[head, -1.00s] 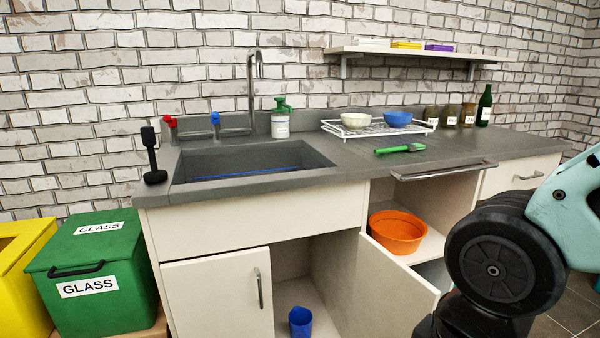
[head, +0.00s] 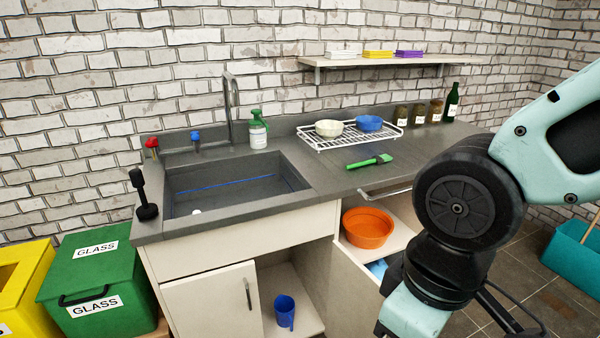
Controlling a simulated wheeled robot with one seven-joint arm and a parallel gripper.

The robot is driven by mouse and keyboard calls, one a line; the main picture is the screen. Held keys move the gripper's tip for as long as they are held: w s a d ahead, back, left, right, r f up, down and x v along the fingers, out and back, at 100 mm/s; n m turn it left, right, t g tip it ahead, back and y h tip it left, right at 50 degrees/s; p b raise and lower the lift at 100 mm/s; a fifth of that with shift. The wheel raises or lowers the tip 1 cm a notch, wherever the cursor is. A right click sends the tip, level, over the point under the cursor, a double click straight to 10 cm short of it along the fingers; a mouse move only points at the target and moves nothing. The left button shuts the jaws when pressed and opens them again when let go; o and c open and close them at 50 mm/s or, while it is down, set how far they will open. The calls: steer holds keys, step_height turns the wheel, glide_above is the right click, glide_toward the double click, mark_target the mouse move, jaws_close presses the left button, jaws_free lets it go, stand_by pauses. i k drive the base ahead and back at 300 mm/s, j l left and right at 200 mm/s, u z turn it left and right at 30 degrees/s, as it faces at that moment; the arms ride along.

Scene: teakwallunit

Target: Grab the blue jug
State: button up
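The blue jug (head: 285,311) stands upright on the floor of the open cabinet under the sink, near the bottom of the head view. A white cabinet door (head: 212,312) stands to its left, and a panel is to its right. My arm shows at the right side of the view, well to the right of the jug. My gripper is out of the picture, so its state is hidden.
An orange bowl (head: 367,228) sits on a shelf right of the jug, with something light blue (head: 378,268) below it. The sink (head: 235,182) and worktop are above. A green glass bin (head: 98,280) stands left. A teal container (head: 575,255) is at far right.

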mark_target(284, 305)
steer(key=l+u, duration=0.15)
steer(key=u, duration=0.6)
steer(key=l+u, duration=0.4)
steer(key=l, duration=0.15)
steer(key=l+u, duration=0.35)
steer(key=l, duration=0.2)
steer(key=k+l+u, duration=0.15)
steer(key=l+u, duration=0.25)
steer(key=k+l, duration=0.15)
steer(key=l, duration=0.25)
steer(key=k+l, duration=0.1)
steer(key=l, duration=0.3)
steer(key=k+l+u, duration=0.1)
steer(key=l, duration=0.3)
steer(key=k+l, duration=0.15)
steer(key=l, duration=0.25)
steer(key=k+l, duration=0.15)
steer(key=l, duration=0.25)
steer(key=k+l+u, duration=0.1)
steer(key=l, duration=0.25)
steer(key=i+l, duration=0.25)
steer(key=i, duration=0.2)
steer(key=i+l, duration=0.2)
steer(key=i, duration=0.3)
steer(key=j+u, duration=0.1)
steer(key=j, duration=0.95)
steer(key=i+j, duration=0.15)
steer(key=j, duration=0.9)
steer(key=u, duration=0.05)
